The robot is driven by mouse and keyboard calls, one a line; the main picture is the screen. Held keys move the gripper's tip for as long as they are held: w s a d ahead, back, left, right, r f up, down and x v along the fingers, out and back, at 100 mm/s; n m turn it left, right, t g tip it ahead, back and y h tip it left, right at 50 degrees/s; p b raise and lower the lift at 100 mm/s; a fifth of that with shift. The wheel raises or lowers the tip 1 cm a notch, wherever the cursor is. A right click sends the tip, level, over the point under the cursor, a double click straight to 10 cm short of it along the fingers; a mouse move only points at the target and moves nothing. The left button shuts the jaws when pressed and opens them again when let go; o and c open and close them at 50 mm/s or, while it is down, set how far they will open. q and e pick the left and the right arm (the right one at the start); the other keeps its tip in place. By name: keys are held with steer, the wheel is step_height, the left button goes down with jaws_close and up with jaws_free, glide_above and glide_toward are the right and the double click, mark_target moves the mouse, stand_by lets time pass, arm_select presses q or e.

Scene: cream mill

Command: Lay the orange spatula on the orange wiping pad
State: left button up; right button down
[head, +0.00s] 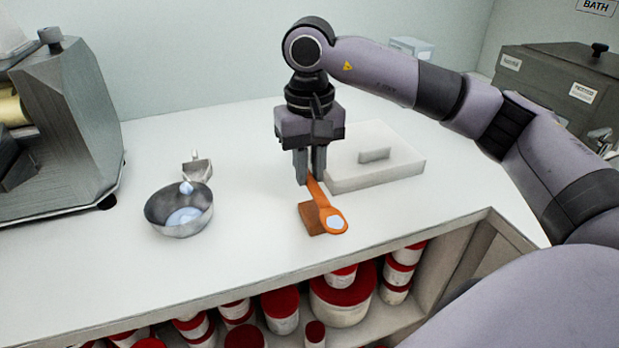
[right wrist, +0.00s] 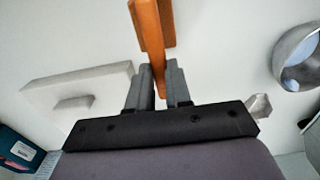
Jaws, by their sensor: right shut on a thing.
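My right gripper (head: 310,180) points down over the white counter and is shut on the handle of the orange spatula (head: 322,200). The spatula slants from the fingers toward the counter's front edge, its round end carrying a pale patch. The darker orange wiping pad (head: 309,219) lies under and beside the spatula, which hides part of it. I cannot tell whether they touch. In the right wrist view, the spatula (right wrist: 151,45) runs out from between the fingers (right wrist: 160,85), with pad edges (right wrist: 168,22) showing beside it. My left gripper is not in view.
A metal bowl (head: 160,208) with pale blue contents stands left, with a small metal scoop (head: 196,170) by it. A pale slab with a raised grip (head: 400,172) lies right behind the gripper. A grey machine (head: 70,110) stands far left. Red-lidded jars (head: 282,310) fill the shelf below.

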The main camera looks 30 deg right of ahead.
step_height(320, 180, down, 2)
steer(key=shift+f, duration=0.25)
steer(key=shift+f, duration=0.2)
steer(key=c, duration=1)
jaws_free()
steer(key=shift+c, duration=0.2)
steer(key=shift+r, duration=0.1)
